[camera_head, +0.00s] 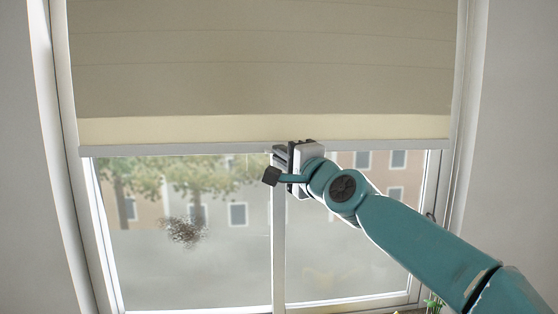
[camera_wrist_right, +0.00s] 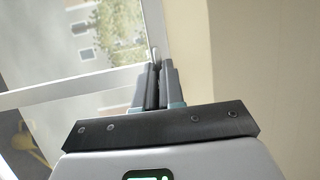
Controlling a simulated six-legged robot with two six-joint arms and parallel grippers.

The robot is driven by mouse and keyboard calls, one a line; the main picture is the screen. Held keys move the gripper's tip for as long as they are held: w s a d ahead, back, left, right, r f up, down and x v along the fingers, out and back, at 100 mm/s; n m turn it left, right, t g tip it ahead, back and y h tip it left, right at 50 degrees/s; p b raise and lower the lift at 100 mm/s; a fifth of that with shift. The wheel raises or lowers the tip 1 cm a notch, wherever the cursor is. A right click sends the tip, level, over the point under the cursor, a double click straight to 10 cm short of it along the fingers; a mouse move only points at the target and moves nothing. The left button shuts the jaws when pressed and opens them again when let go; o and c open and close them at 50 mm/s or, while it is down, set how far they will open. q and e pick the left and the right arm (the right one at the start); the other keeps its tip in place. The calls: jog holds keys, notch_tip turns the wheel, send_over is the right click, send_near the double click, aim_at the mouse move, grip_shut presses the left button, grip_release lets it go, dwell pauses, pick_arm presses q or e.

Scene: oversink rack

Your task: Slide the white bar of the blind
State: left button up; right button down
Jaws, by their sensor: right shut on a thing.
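The beige blind (camera_head: 260,70) covers the upper part of the window, with a paler band along its lower edge. Its white bar (camera_head: 180,150) runs across the bottom of the blind. My right gripper (camera_head: 281,155) is at the middle of the bar, its fingers reaching up to it. The grip point itself is mostly hidden by the fingers. My left gripper is not in view.
The window frame (camera_head: 278,270) has a vertical divider below the bar. White side jambs (camera_head: 60,150) stand left and right of the blind. A small green plant (camera_head: 433,304) shows at the bottom right.

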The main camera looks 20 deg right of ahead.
jog(key=c, duration=1.2)
grip_release()
jog(key=shift+c, duration=0.2)
jog(key=shift+w+f, duration=0.1)
jog(key=s+d+f+b, duration=0.2)
jog(key=s, duration=1.4)
jog(key=shift+s, duration=0.2)
